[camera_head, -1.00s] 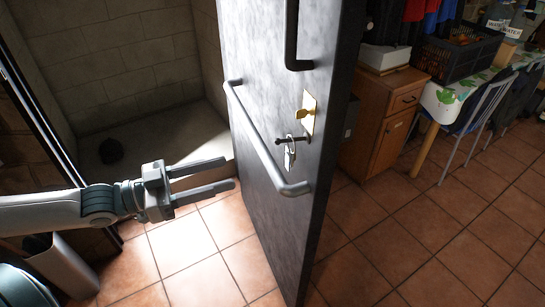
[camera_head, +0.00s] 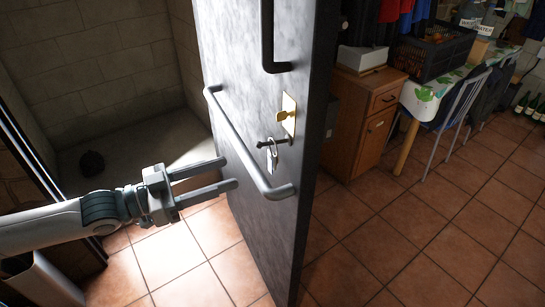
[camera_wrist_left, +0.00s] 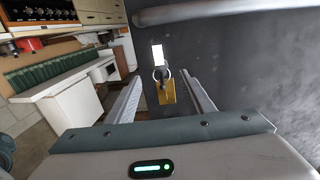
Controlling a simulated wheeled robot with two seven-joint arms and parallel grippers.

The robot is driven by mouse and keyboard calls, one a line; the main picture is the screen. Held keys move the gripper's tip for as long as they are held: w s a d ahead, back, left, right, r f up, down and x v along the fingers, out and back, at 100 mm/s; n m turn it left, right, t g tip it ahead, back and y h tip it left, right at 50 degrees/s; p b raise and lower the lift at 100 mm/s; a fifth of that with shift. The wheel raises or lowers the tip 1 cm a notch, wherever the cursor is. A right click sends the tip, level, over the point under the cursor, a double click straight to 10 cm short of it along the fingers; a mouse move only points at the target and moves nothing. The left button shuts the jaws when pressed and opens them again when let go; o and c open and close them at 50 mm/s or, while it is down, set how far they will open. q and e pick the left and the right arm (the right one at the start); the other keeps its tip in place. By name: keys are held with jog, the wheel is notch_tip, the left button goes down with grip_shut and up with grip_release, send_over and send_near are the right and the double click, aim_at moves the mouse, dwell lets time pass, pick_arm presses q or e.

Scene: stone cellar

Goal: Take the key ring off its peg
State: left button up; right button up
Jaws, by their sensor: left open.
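The key ring (camera_head: 272,158) hangs from a dark peg (camera_head: 266,143) on the grey door (camera_head: 245,90), below a brass handle plate. My right gripper is not in view.
A long grey bar handle (camera_head: 238,143) runs across the door between my left gripper and the key ring in the head view. A wooden cabinet (camera_head: 357,125) stands right of the door. The tiled floor (camera_head: 400,230) to the right is clear.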

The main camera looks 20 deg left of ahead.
aim_at(270, 158)
pick_arm(q)
jog(key=p+x, duration=0.3)
jog(key=x, duration=0.8)
jog(key=shift+w+d+r, duration=0.15)
jog(key=shift+w+d, duration=0.05)
jog(key=shift+p+x, duration=0.4)
jog(key=shift+x, duration=0.35)
jog(key=shift+c, duration=0.5)
jog(key=c, duration=1)
jog(key=o, duration=0.4)
jog(key=shift+c, duration=1.3)
